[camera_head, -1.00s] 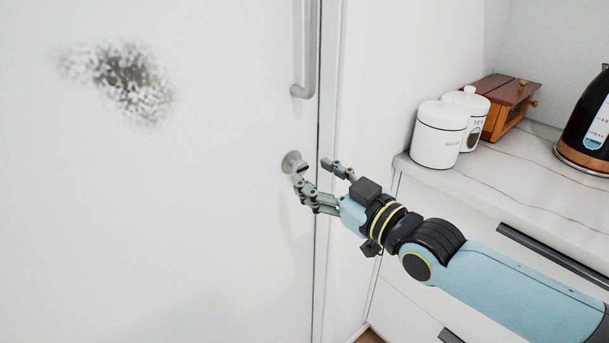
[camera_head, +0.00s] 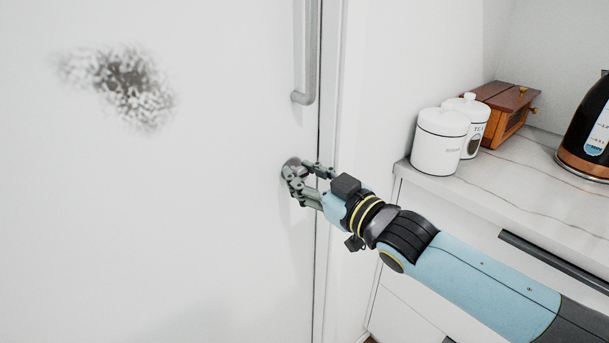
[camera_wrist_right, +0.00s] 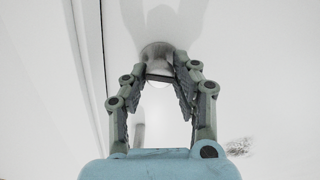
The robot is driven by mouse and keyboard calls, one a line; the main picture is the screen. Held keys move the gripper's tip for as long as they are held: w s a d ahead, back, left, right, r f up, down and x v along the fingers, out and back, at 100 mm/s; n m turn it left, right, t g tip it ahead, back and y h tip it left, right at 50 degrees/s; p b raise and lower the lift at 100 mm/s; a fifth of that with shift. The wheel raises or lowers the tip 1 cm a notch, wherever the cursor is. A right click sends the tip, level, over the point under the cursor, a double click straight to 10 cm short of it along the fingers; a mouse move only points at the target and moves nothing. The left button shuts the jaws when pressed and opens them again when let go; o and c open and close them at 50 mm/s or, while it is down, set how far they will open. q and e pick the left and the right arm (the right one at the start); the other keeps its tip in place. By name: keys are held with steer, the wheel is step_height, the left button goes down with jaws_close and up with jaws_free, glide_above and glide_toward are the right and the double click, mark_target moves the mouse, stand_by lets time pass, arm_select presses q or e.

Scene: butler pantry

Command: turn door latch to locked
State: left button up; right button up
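The door latch (camera_head: 290,163) is a small round grey metal fitting on the white door (camera_head: 200,230), below the long handle. My right gripper (camera_head: 299,169) is at the latch with its fingers spread and partly covers it. In the right wrist view the latch (camera_wrist_right: 157,54) is a round metal base with a short turn piece. The fingertips of my right gripper (camera_wrist_right: 161,75) lie on either side of the turn piece, with a gap between them. Whether a finger touches it I cannot tell. My left gripper is out of view.
A vertical grey handle (camera_head: 305,97) hangs above the latch. The door frame runs just right of it. A counter (camera_head: 525,175) at the right holds white canisters (camera_head: 439,143), a wooden box (camera_head: 508,108) and a black kettle (camera_head: 586,135).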

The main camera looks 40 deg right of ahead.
jaws_close()
steer(key=m+p, duration=0.2)
steer(key=shift+r+m+p, duration=0.15)
steer(key=shift+m+p, duration=0.15)
steer(key=shift+p, duration=0.05)
steer(key=m+p, duration=0.3)
steer(key=m, duration=0.1)
steer(key=m+p, duration=0.2)
steer(key=m, duration=0.3)
steer(key=shift+d+m+p, duration=0.1)
steer(key=shift+m+p, duration=0.3)
steer(key=m, duration=0.1)
steer(key=m+p, duration=0.1)
steer(key=m, duration=0.1)
steer(key=m+p, duration=0.1)
steer(key=m, duration=0.1)
steer(key=shift+f, duration=0.25)
steer(key=shift+m, duration=0.4)
